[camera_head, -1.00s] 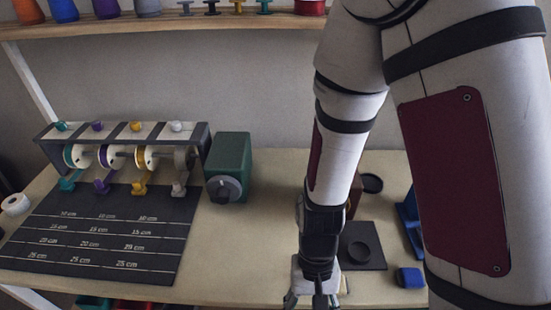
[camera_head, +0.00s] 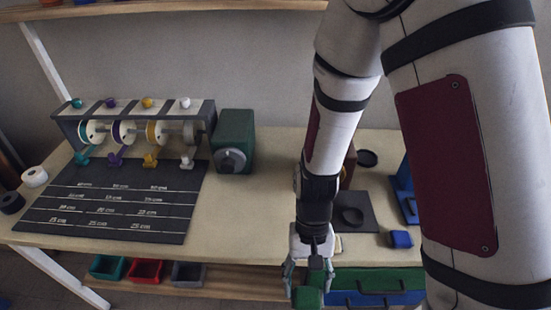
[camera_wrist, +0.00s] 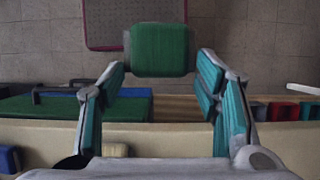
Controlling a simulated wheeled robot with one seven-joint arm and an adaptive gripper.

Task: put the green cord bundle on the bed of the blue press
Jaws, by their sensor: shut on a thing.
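My gripper (camera_head: 308,284) hangs at the front edge of the table. It is shut on the green cord bundle (camera_head: 308,297), a rounded green block between the fingertips. In the wrist view the bundle (camera_wrist: 160,50) sits between the teal-padded fingers of my gripper (camera_wrist: 160,62), out beyond the table edge and above the floor. The blue press (camera_head: 405,190) stands on the right of the table. My arm hides much of it, and its bed is only partly visible.
A small blue block (camera_head: 400,239) lies before the press, near a dark mat (camera_head: 372,222). Green (camera_head: 397,277) and blue drawers sit below the table front. A green box (camera_head: 235,140), spool rack (camera_head: 135,112) and dark cutting mat (camera_head: 110,205) stand left. The table's middle is clear.

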